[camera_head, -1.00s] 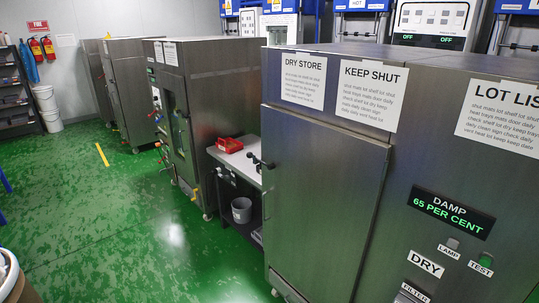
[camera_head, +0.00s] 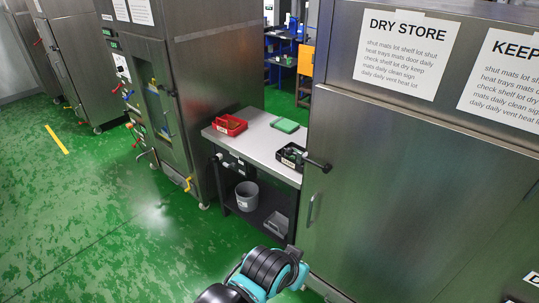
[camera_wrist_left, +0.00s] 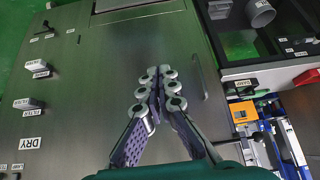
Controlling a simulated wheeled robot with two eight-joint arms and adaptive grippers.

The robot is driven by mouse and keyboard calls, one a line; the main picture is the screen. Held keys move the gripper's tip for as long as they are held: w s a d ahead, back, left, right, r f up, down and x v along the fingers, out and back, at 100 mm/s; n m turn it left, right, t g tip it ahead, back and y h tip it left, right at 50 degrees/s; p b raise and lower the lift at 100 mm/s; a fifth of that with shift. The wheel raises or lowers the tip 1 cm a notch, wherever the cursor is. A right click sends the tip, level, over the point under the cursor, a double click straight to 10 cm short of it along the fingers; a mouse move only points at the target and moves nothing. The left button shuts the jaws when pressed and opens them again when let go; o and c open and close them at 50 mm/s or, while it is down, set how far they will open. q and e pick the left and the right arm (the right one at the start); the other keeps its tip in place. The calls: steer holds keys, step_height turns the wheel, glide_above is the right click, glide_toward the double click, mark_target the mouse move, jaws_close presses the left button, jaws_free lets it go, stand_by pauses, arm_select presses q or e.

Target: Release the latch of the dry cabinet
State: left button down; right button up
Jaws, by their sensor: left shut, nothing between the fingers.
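The dry cabinet (camera_head: 400,180) stands at the right in the head view, under a DRY STORE sign. Its door looks shut. A black latch lever (camera_head: 318,163) with a round knob sits at the door's upper left edge, above a slim upright handle (camera_head: 311,208). My left arm rises at the bottom of the head view, below and left of the latch; its fingers are not clear there. In the left wrist view my left gripper (camera_wrist_left: 158,73) is shut and empty in front of the cabinet door (camera_wrist_left: 110,85), left of the handle (camera_wrist_left: 202,78). My right gripper is out of view.
A bench (camera_head: 258,139) beside the cabinet holds a red bin (camera_head: 231,125), a green item (camera_head: 285,125) and a black bin (camera_head: 291,157). A grey bucket (camera_head: 246,195) stands on its lower shelf. Another steel cabinet (camera_head: 220,90) stands beyond. The green floor at the left is clear.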

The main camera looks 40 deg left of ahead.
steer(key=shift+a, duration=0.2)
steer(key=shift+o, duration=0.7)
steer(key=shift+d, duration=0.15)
arm_select(q)
steer(key=w+a+n+t+h+p, duration=0.1)
steer(key=w+a+n+t+h, duration=0.15)
steer(key=w+n, duration=0.55)
steer(key=w+a+n+t+h, duration=0.1)
steer(key=w+a+n, duration=0.3)
steer(key=n, duration=0.8)
steer(key=w+a+r+n+t+y, duration=0.1)
steer(key=a+n+t, duration=0.5)
steer(key=a+n, duration=0.8)
steer(key=w+r+n, duration=0.1)
steer(key=w+n, duration=0.1)
steer(key=n, duration=0.4)
steer(key=shift+r+n+t+y+p, duration=0.3)
steer(key=shift+r+t+y+p, duration=0.05)
steer(key=shift+p, duration=0.05)
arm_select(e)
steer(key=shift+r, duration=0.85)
arm_select(q)
steer(key=shift+w+a, duration=0.1)
steer(key=shift+w, duration=0.05)
